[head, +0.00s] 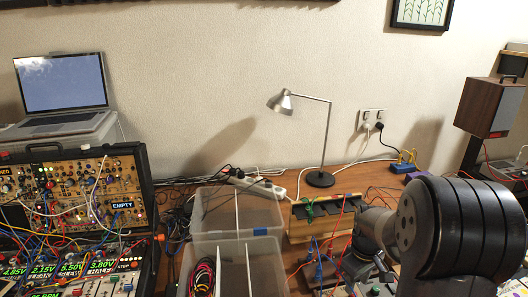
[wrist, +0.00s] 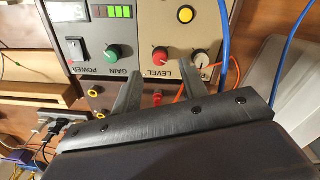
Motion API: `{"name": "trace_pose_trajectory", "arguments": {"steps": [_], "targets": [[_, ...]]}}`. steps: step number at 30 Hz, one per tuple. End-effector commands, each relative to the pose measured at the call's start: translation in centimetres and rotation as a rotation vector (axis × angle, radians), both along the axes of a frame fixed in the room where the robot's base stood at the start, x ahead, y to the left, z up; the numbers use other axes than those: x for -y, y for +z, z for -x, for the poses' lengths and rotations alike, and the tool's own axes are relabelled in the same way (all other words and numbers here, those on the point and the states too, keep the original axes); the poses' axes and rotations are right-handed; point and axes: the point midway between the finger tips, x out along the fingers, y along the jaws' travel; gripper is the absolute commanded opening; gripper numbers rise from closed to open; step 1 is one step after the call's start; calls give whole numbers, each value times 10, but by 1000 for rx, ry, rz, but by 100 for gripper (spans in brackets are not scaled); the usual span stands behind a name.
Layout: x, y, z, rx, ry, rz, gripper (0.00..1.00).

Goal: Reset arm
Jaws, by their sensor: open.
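My gripper (wrist: 160,75) shows in the wrist view with its two dark fingers spread apart and nothing held between them. A red jack (wrist: 157,98) shows between the fingers. I cannot tell whether the fingertips touch the panel. In the head view my dark arm fills the lower right and hides the area behind it; the fingers cannot be made out there.
Clear plastic bins (head: 238,246) stand at the middle front, left of my arm. A silver desk lamp (head: 320,178) stands behind. A modular synth case (head: 76,190) and a laptop (head: 62,85) are at left, a speaker (head: 490,106) at right. Loose cables run near my arm.

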Motion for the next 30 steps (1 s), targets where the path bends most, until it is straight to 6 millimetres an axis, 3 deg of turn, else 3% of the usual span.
{"name": "trace_pose_trajectory", "arguments": {"steps": [3,9,30], "targets": [[-1,20,-1,4,-1,0,41],[-1,39,0,1,-2,-1,41],[-11,48,3,24,-5,2,41]]}}
